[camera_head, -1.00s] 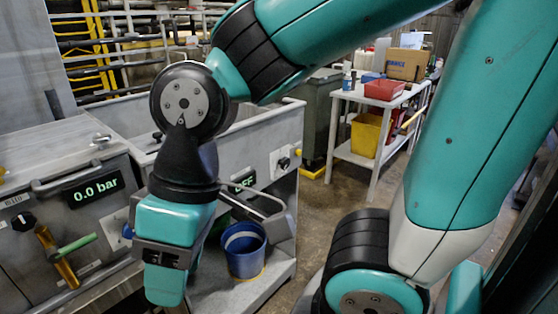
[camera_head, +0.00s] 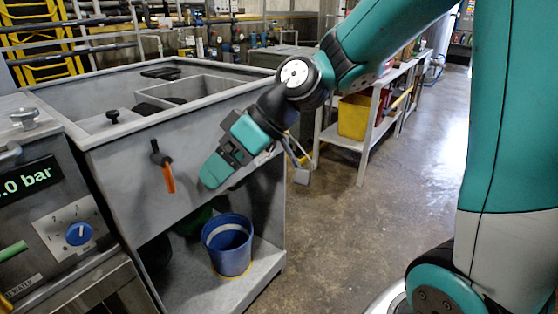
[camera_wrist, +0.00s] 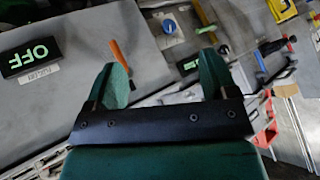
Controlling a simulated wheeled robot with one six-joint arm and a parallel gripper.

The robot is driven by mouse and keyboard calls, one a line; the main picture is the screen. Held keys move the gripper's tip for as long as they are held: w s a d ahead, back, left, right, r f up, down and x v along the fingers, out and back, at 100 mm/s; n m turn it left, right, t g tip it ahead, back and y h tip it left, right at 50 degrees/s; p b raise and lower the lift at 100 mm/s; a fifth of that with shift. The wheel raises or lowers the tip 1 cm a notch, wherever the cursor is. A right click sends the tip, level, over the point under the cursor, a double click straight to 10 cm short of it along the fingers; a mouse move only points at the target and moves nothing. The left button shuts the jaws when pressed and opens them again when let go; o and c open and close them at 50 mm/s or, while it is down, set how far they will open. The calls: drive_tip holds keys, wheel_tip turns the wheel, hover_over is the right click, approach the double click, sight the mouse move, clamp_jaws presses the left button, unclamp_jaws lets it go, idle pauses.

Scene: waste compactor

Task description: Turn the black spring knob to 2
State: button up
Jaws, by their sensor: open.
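I cannot make out the black spring knob in either current view. In the head view, my gripper (camera_head: 215,169) hangs in front of the right part of the grey sink unit's front and covers part of it. It points down and to the left. In the wrist view, my gripper (camera_wrist: 155,80) shows two teal fingers spread wide with nothing between them. A dark OFF display (camera_wrist: 35,58) shows upside down at the left there, beyond the fingers. A blue knob (camera_head: 79,233) sits on a numbered plate at the left in the head view.
The grey sink unit (camera_head: 115,165) carries a black lever with an orange handle (camera_head: 168,177). A blue bucket (camera_head: 228,245) stands on its lower shelf. A white table (camera_head: 345,140) with a yellow bin (camera_head: 355,117) stands behind at the right. The floor (camera_head: 350,230) is clear.

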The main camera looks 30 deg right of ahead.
drive_tip(key=w+d+f+m+t+y+b, duration=0.15)
drive_tip(key=w+d+f+t+b, duration=0.4)
drive_tip(key=w+d+f, duration=0.55)
drive_tip(key=m+t+h+b, duration=0.3)
drive_tip(key=t+h+b, duration=0.15)
drive_tip(key=t, duration=0.35)
approach(272, 144)
drive_tip(key=shift+y, duration=0.3)
drive_tip(key=x, duration=0.3)
drive_tip(key=p+x, duration=0.1)
drive_tip(key=x, duration=0.6)
drive_tip(key=shift+w+d+f+p, duration=0.15)
drive_tip(key=shift+w+f+p, duration=0.05)
drive_tip(key=shift+w+p, duration=0.2)
drive_tip(key=shift+c, duration=0.4)
drive_tip(key=c, duration=0.8)
